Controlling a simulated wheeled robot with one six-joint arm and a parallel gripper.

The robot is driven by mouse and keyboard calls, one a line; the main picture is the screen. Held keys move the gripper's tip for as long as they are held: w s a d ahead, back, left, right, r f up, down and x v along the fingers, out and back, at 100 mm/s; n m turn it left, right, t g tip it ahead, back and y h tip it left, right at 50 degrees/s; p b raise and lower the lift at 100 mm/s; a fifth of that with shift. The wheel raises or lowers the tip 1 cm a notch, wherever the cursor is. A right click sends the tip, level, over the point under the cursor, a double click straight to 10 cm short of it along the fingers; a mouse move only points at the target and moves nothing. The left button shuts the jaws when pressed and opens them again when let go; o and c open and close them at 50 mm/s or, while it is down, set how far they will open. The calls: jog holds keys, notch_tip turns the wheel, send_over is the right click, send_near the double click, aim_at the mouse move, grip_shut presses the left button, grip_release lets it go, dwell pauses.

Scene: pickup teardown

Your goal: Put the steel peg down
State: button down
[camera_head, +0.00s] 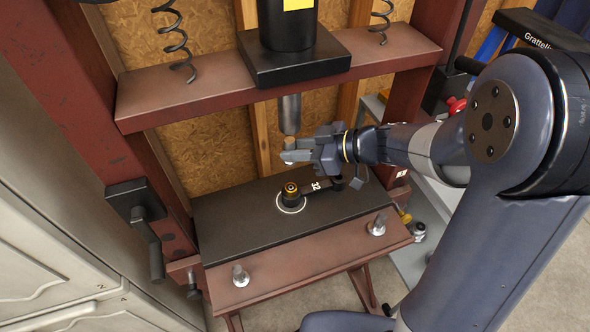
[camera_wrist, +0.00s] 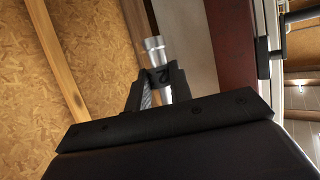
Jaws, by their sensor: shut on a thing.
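The steel peg (camera_head: 290,143) is upright in my gripper (camera_head: 291,152), its top showing just above the fingers. My gripper is shut on it, under the press ram (camera_head: 290,113) and above the black press plate (camera_head: 225,225). In the wrist view my gripper (camera_wrist: 157,88) holds the peg (camera_wrist: 154,52) between dark fingers; a dark part marked 2 partly covers it. A dark round fitting with a brass-coloured top (camera_head: 291,190) stands inside a pale ring on the plate, below and apart from my gripper.
Red press posts (camera_head: 75,90) and a crossbeam (camera_head: 180,85) frame the work area. Upright steel pins stand on the front beam at left (camera_head: 240,275) and right (camera_head: 377,225). The left part of the plate is bare.

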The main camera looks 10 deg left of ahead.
notch_tip(320, 180, down, 9)
jog(key=shift+f+b, duration=0.2)
jog(key=shift+b, duration=0.35)
jog(key=c, duration=1.3)
grip_release()
jog(key=shift+f, duration=0.15)
jog(key=shift+r, duration=0.2)
jog(key=v, duration=1.2)
jog(key=shift+a, duration=0.1)
